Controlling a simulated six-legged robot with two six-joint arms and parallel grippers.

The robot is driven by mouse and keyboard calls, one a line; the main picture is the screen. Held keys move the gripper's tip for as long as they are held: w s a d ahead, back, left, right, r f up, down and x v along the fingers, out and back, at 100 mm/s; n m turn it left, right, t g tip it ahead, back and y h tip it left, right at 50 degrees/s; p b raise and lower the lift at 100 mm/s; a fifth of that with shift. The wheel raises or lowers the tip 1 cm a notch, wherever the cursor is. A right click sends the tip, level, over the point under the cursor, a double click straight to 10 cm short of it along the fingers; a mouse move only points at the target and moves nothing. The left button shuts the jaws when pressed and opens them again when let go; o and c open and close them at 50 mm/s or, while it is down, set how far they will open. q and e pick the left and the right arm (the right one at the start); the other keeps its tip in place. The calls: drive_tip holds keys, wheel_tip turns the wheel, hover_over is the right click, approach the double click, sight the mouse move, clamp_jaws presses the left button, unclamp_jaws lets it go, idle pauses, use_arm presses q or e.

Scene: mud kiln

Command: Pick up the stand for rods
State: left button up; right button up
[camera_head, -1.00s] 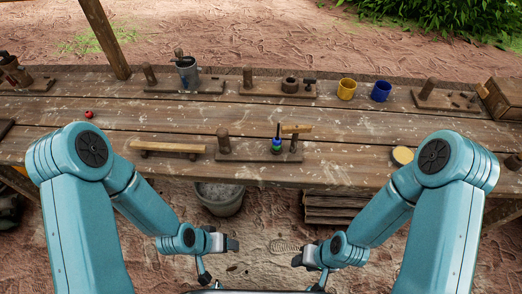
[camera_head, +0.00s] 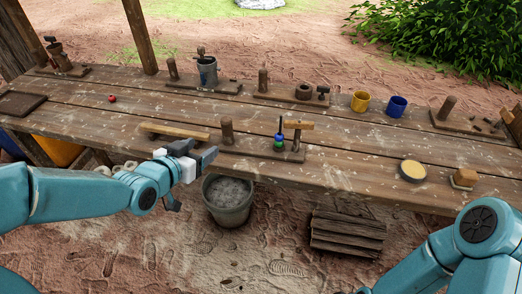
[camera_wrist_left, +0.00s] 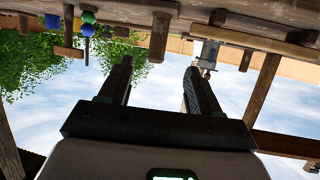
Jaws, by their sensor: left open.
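Which piece the task calls the stand for rods is not certain. A likely one is the wooden base (camera_head: 258,150) at the table's front edge, with a thick post at its left end. A thin rod with green and blue beads (camera_head: 279,141) and a mallet-like wooden piece (camera_head: 298,127) stand at its right part. In the left wrist view, which is upside down, the beads (camera_wrist_left: 88,18) and the post (camera_wrist_left: 159,38) hang at the top. My left gripper (camera_head: 207,156) is open and empty, just left of this base and near the table's front edge. My right gripper is out of view.
A long wooden bar (camera_head: 174,131) lies left of the base. Other post stands, a grey mug (camera_head: 207,70), a yellow cup (camera_head: 360,101) and a blue cup (camera_head: 396,106) line the back. A bucket (camera_head: 228,200) and stacked wood (camera_head: 347,232) are below. The middle of the table is mostly clear.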

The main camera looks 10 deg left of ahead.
sight(231, 129)
use_arm(q)
drive_tip(key=x, duration=1)
drive_tip(key=shift+w+a+f, duration=0.2)
drive_tip(key=shift+f, duration=0.1)
drive_tip(key=x, duration=0.4)
drive_tip(key=p+x, duration=0.1)
drive_tip(key=x, duration=0.1)
drive_tip(key=shift+d+r, duration=0.15)
drive_tip(key=shift+d, duration=0.2)
clamp_jaws()
